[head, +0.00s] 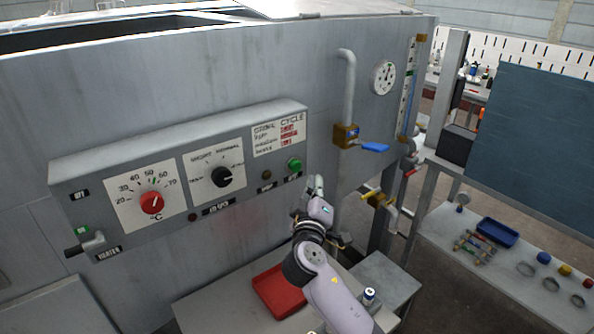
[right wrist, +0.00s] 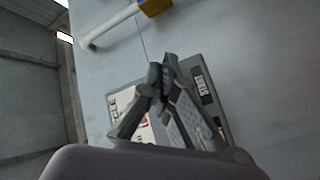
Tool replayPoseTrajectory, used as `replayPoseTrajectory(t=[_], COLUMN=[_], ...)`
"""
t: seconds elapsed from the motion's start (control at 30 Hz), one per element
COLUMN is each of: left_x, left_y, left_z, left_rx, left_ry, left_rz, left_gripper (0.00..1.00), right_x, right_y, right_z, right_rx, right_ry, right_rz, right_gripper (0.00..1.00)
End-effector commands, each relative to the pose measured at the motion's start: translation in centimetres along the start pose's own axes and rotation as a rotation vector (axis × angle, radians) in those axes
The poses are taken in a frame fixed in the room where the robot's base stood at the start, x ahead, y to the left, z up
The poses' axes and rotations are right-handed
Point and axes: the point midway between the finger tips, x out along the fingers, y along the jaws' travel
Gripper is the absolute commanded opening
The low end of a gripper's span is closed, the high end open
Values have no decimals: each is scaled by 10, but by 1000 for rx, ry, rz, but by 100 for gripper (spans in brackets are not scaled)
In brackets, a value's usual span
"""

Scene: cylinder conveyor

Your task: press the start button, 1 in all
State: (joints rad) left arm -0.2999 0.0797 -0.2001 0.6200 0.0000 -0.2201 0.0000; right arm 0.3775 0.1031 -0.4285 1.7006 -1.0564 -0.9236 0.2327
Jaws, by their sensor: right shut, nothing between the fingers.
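The green button (head: 294,164) is at the right end of the grey control panel (head: 70,165), with a small black label below it. My right gripper (head: 318,184) is in front of the machine, just right of and below the button. It appears apart from the button in the head view. In the right wrist view, my right gripper's fingertips (right wrist: 165,66) are together and empty. Beyond them are the panel and a label reading START (right wrist: 201,84). The button itself does not show there and is probably hidden by the fingers. My left gripper is not in view.
The panel carries a red knob (head: 151,202), a black knob (head: 222,177) and a dark button (head: 267,174). A pipe with a blue-handled valve (head: 374,147) is right of the panel. A red tray (head: 272,294) lies below my right arm.

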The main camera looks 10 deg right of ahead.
Motion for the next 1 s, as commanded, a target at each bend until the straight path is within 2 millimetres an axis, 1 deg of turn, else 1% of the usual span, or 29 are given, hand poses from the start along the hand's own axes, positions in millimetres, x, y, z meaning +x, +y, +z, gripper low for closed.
replayPoseTrajectory(t=[0.1, 0.33, 1.0], left_x=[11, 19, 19], left_y=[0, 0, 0], left_z=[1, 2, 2], left_rx=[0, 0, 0], left_ry=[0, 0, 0], left_rz=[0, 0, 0], left_gripper=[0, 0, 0], right_x=[11, 23, 24], right_y=[-10, -17, -17], right_z=[-6, -16, -18], right_rx=[2, 0, 0], right_ry=[0, -1, 0], right_rz=[2, 1, 1], right_gripper=[0, 0, 0])
